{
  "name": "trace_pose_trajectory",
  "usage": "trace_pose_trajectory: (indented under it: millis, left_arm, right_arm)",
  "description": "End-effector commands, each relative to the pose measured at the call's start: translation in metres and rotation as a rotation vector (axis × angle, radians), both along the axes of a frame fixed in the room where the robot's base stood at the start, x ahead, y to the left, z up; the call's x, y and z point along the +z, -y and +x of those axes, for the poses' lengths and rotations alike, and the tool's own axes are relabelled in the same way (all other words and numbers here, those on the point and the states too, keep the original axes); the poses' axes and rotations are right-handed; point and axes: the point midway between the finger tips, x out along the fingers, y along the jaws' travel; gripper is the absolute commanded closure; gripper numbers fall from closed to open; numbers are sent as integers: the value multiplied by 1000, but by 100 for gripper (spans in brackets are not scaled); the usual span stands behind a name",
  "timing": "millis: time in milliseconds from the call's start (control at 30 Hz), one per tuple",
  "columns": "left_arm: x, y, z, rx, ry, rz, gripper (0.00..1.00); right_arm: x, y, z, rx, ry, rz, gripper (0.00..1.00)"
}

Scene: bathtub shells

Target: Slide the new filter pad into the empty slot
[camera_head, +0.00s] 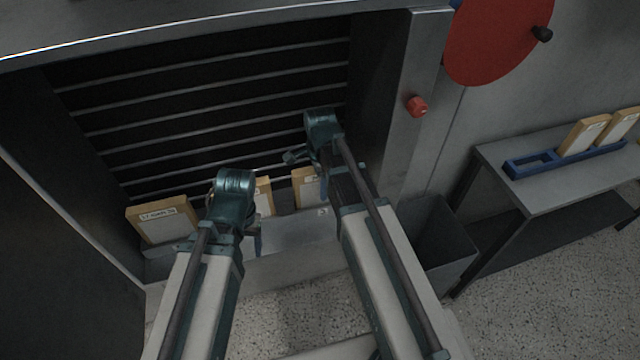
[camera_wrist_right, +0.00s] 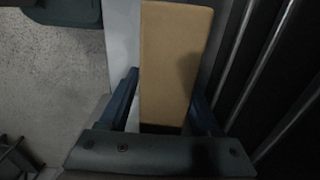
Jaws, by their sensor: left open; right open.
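Several tan-framed filter pads stand in a row at the bottom of the open cabinet in the head view: a left pad (camera_head: 163,222) with a printed label, a middle pad (camera_head: 265,197) and a right pad (camera_head: 306,188). My left gripper (camera_head: 236,228) is open in front of the row, between the left and middle pads, and hides what is behind it. My right gripper (camera_head: 306,165) is open at the right pad. In the right wrist view a plain tan pad (camera_wrist_right: 175,60) lies between its two fingers. I cannot tell which pad is new or see the empty slot clearly.
A blue rack (camera_head: 535,164) with two pads (camera_head: 583,135) and an empty place sits on a grey table (camera_head: 535,195) at right. A dark bin (camera_head: 440,250) stands beside the cabinet.

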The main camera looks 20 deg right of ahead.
Motion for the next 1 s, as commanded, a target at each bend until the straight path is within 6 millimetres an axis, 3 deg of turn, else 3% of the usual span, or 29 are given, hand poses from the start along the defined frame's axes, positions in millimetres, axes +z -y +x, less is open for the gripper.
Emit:
trace_pose_trajectory:
  millis: [367,1000]
  left_arm:
    - [13,0,0,0,0,0,35]
    - [105,0,0,-2,0,0,35]
  right_arm:
    - [13,0,0,0,0,0,35]
    - [105,0,0,0,0,0,35]
